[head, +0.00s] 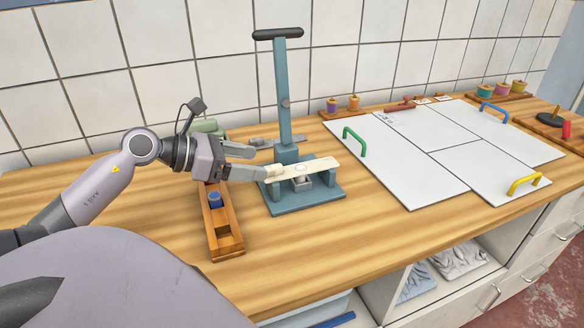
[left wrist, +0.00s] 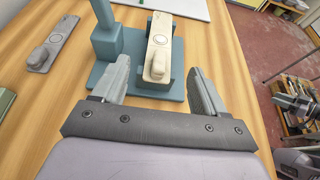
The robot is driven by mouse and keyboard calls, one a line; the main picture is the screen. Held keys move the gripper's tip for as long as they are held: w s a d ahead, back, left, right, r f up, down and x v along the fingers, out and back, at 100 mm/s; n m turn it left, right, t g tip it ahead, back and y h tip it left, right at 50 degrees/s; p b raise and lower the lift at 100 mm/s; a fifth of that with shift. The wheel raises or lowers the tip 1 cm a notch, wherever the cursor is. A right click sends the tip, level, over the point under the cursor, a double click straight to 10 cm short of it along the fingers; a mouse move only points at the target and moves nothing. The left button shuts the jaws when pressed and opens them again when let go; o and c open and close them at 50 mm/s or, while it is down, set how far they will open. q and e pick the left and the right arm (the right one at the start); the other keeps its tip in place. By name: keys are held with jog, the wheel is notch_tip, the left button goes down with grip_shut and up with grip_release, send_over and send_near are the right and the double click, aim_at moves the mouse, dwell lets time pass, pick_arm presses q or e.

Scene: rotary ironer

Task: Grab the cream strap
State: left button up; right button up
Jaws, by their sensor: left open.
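The cream strap (head: 322,166) is a flat bar with a round boss, lying across the top of a teal stand (head: 318,199) with a tall upright lever. In the left wrist view the strap (left wrist: 160,40) points toward me, and its raised near end lies between my fingertips. My left gripper (head: 258,162) is open at the strap's left end, with one finger on each side. In the left wrist view gaps show between the strap and both fingers of the gripper (left wrist: 159,72).
A wooden tray (head: 228,243) with a blue knob stands below the gripper. A grey strap-like part (left wrist: 54,43) lies beside the stand. White panels (head: 392,170) with coloured handles lie to the right. The counter in front of the stand is clear.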

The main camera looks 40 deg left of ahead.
aim_at(272, 167)
pick_arm(q)
jog(key=b+x, duration=0.2)
jog(key=x, duration=0.3)
jog(key=shift+f, duration=0.3)
jog(key=shift+w+d+f, duration=0.1)
jog(key=shift+w+d, duration=0.1)
jog(key=shift+w, duration=0.15)
jog(key=c, duration=1.2)
